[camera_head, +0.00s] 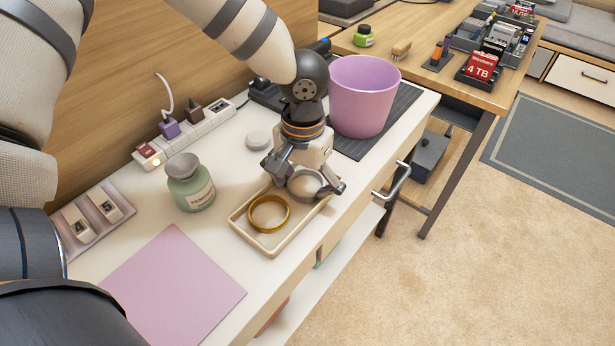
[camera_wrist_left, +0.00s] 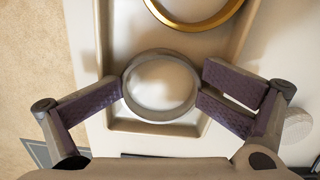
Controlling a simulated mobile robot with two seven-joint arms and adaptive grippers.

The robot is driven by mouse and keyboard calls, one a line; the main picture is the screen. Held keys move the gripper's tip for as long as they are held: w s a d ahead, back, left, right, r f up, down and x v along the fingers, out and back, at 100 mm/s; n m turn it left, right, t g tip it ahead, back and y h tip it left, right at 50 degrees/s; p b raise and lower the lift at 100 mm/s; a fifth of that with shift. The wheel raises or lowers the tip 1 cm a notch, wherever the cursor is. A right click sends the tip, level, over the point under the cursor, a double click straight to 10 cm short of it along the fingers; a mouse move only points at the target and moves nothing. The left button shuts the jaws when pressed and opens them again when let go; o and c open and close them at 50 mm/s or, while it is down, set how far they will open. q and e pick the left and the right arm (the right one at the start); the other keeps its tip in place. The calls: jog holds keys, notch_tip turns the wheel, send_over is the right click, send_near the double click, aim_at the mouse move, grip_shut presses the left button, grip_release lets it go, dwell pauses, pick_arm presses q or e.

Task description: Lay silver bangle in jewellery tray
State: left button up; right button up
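The silver bangle (camera_head: 305,183) is a plain grey ring at the far right end of the beige jewellery tray (camera_head: 237,222). My left gripper (camera_head: 306,182) points down over that end, with its fingers against opposite sides of the bangle. In the left wrist view the silver bangle (camera_wrist_left: 128,103) lies between the two fingertips (camera_wrist_left: 160,92), inside the tray's outline. I cannot tell whether it touches the tray floor. A gold bangle (camera_head: 253,222) lies in the nearer part of the tray and is partly visible in the wrist view (camera_wrist_left: 195,26). My right gripper is out of view.
A green jar (camera_head: 190,185) stands left of the tray, with a pink mat (camera_head: 172,290) nearer me. A pink bin (camera_head: 362,97) stands close behind my left gripper. A round pale disc (camera_head: 258,139) and a power strip (camera_head: 185,136) lie farther back.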

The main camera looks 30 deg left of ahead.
pick_arm(q)
jog(key=shift+r, duration=0.3)
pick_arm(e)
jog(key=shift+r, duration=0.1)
pick_arm(q)
jog(key=shift+w+r, duration=0.1)
jog(key=shift+r, duration=0.2)
notch_tip(320, 180, up, 13)
jog(key=p, duration=0.1)
jog(key=shift+p, duration=0.3)
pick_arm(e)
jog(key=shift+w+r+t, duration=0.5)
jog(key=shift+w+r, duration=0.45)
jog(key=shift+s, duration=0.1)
